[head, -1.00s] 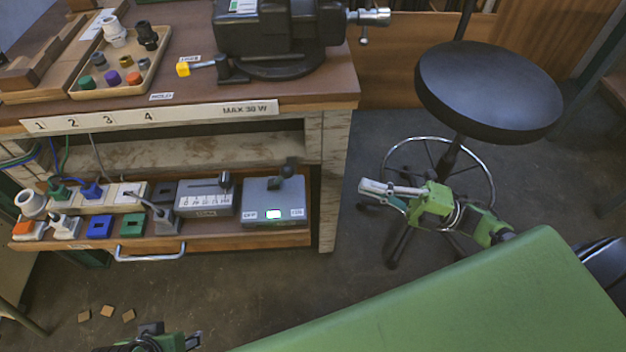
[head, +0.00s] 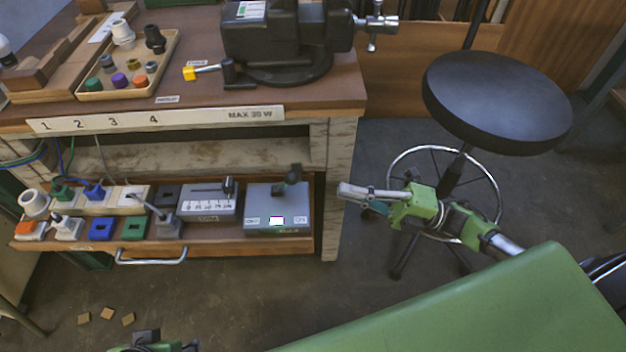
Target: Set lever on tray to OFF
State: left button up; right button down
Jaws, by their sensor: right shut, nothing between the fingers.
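A grey switch box (head: 262,205) stands at the right end of the pulled-out wooden tray (head: 222,245) under the bench. Its lever (head: 292,175) has a dark knob and sits at the back of the box, toward the right. Two small white labels flank a lit white window on the box; their lettering is too small to read surely. My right gripper (head: 343,191) is shut and empty, pointing left, right of the tray and apart from the box. My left gripper (head: 160,346) is mostly cut off at the bottom edge; its fingers are not clear.
A box with a slider and scale (head: 208,202) stands left of the switch box. Plugs and coloured sockets fill the tray's left. The bench leg (head: 339,190) is close to my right gripper. A black stool (head: 497,100) stands behind my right arm. Floor before the tray is mostly clear.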

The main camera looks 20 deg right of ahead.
send_near(284, 184)
notch_tip(284, 184, up, 3)
jog(key=w+a, duration=0.2)
jog(key=a, duration=0.1)
pick_arm(q)
jog(key=shift+w+f, duration=0.15)
jog(key=shift+f, duration=0.4)
pick_arm(e)
jog(key=shift+w+a, duration=0.15)
jog(key=shift+a, duration=0.05)
pick_arm(q)
jog(key=shift+w+d+r, duration=0.1)
jog(key=shift+r, duration=0.1)
pick_arm(e)
jog(key=shift+w+r, duration=0.1)
jog(key=shift+r, duration=0.05)
